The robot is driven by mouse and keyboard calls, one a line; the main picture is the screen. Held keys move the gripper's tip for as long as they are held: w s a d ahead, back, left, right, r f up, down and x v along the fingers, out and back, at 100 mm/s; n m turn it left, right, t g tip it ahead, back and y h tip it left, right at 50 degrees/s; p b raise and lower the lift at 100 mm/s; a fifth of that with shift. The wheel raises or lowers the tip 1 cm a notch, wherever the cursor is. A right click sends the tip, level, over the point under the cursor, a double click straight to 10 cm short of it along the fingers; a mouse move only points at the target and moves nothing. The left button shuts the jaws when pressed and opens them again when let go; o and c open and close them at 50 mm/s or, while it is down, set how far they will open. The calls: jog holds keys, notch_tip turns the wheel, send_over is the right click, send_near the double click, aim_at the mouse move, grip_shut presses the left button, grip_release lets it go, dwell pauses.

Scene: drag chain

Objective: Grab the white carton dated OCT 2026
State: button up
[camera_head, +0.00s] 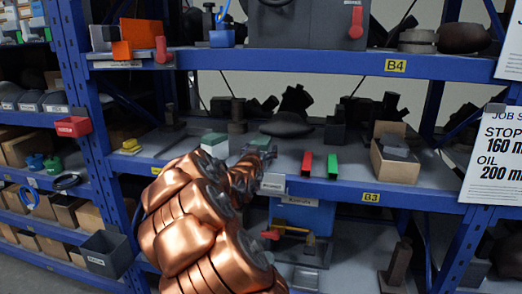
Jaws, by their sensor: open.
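A small white box with a greenish top (214,145) stands on the middle shelf, just behind my copper-coloured arm. No date can be read on it, so I cannot tell whether it is the carton dated OCT 2026. A small pale label or box (273,183) with unreadable print is at the shelf's front edge. My gripper (263,152) is at the far end of the arm, over the middle shelf, right of the white box and apart from it. It is small and partly hidden by the arm; it is open, with nothing seen in it.
Red (306,163) and green (333,164) blocks stand right of my gripper. A cardboard box with grey contents (395,155) is farther right. Blue uprights (88,130) and the upper B4 shelf beam (300,61) bound the space. A printed sign (492,155) hangs at right.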

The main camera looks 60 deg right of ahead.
jog(key=shift+d, duration=0.15)
jog(key=shift+c, duration=0.2)
jog(key=c, duration=1.4)
